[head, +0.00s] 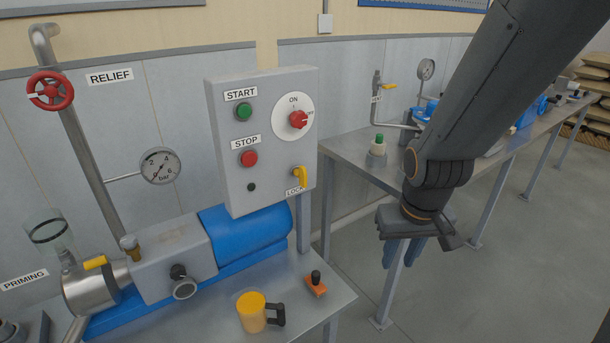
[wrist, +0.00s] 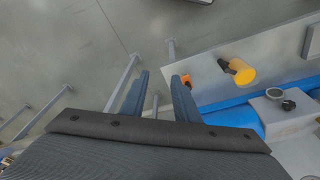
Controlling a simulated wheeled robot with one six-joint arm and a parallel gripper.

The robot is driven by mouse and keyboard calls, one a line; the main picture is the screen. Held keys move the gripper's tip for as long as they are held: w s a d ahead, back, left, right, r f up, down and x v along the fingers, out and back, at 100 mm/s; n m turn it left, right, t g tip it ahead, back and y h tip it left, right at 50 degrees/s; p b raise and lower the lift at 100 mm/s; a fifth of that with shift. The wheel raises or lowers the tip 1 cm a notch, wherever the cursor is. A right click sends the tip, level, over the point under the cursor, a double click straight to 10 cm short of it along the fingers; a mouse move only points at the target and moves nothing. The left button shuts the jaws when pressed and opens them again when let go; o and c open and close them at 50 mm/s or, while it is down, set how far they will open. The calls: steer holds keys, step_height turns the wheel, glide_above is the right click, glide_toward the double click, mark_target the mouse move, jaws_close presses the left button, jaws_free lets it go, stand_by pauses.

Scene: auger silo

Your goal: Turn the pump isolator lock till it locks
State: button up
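The pump isolator lock (head: 301,177) is a yellow lever above the LOCK label, low on the right of the grey control box (head: 225,135) in the head view. Its yellow part hangs downward. The red rotary switch (head: 298,119) sits on a white disc marked ON, above the lock. My gripper (head: 403,253) hangs to the right of the box, pointing down over the floor, apart from the lock. In the wrist view its two blue fingers (wrist: 159,95) stand apart with nothing between them. The lock does not show in the wrist view.
A yellow mug (head: 252,312) and an orange block with a black knob (head: 316,284) stand on the near bench. The blue pump motor (head: 246,232) lies below the box. A second bench (head: 345,147) runs behind my arm.

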steer(key=w+a+f+n+t, duration=0.2)
steer(key=w+t, duration=0.2)
steer(key=w, duration=0.8)
steer(key=n+t+y+p, duration=0.2)
steer(key=n+t+y, duration=0.2)
steer(key=t+y, duration=0.55)
glide_toward(305, 173)
steer(key=x, duration=0.4)
steer(key=shift+g+y, duration=0.35)
steer(key=p+x, duration=0.2)
steer(key=x, duration=0.5)
steer(key=shift+d, duration=0.15)
